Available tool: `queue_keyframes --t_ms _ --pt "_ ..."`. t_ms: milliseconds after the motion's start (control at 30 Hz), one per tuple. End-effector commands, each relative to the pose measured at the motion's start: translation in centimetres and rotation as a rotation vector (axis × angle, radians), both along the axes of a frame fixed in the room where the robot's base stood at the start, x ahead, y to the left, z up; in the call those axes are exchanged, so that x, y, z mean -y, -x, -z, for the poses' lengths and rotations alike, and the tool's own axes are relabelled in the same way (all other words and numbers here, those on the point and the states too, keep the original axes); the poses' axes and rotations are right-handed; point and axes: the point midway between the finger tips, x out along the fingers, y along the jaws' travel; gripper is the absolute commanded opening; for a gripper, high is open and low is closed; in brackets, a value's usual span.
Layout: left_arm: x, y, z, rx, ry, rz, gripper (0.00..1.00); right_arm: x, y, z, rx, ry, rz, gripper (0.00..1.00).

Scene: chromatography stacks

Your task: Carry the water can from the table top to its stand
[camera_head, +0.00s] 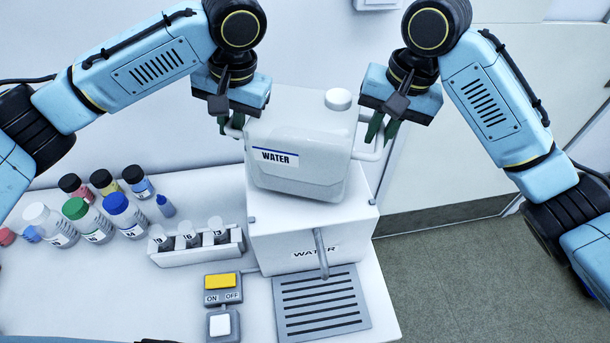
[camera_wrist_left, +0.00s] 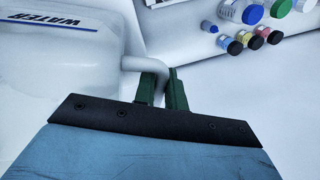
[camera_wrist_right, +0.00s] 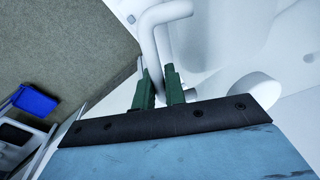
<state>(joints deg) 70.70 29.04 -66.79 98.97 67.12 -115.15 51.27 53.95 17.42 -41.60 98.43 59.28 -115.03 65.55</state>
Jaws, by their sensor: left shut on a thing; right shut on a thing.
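The white water can (camera_head: 300,150), labelled WATER, is at the top of the white stand (camera_head: 310,225), also labelled WATER. It looks slightly tilted in the head view, and I cannot tell whether its underside touches the stand. My left gripper (camera_head: 230,128) is shut on the can's left handle; the green fingers (camera_wrist_left: 160,88) close around the white handle (camera_wrist_left: 131,63) in the left wrist view. My right gripper (camera_head: 382,130) is shut on the right handle; its fingers (camera_wrist_right: 158,88) also show around the white handle (camera_wrist_right: 152,40) in the right wrist view.
Several capped bottles (camera_head: 95,222) stand on the table's left side. A vial rack (camera_head: 198,246), a yellow switch box (camera_head: 222,287) and a slotted drip tray (camera_head: 321,303) sit around the stand's front. The floor (camera_head: 450,270) is open at right; a blue bin (camera_wrist_right: 35,100) shows there.

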Motion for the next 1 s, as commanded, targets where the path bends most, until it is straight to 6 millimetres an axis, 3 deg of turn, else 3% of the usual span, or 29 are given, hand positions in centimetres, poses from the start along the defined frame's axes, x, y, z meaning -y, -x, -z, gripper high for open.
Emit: queue_keyframes --t_ms 233,267,400,767,1000 --pt "-0.2 0.0 1.2 0.001 -0.004 -0.003 0.0 0.2 -0.1 1.2 0.003 0.002 0.005 0.0" --pt "-0.2 0.0 1.2 -0.002 -0.005 -0.003 0.15 0.2 -0.1 1.2 -0.001 0.005 0.005 0.15" --pt "-0.1 0.0 1.1 -0.001 -0.003 -0.002 0.33 0.2 -0.1 1.1 0.0 0.003 0.003 0.33" --pt "0.1 0.0 0.7 0.001 0.0 0.001 0.34 0.0 0.0 1.1 0.0 0.001 0.001 0.34" --pt "0.7 0.0 -2.5 0.006 -0.001 0.002 0.34 0.0 0.0 1.1 0.0 0.0 0.0 0.34"
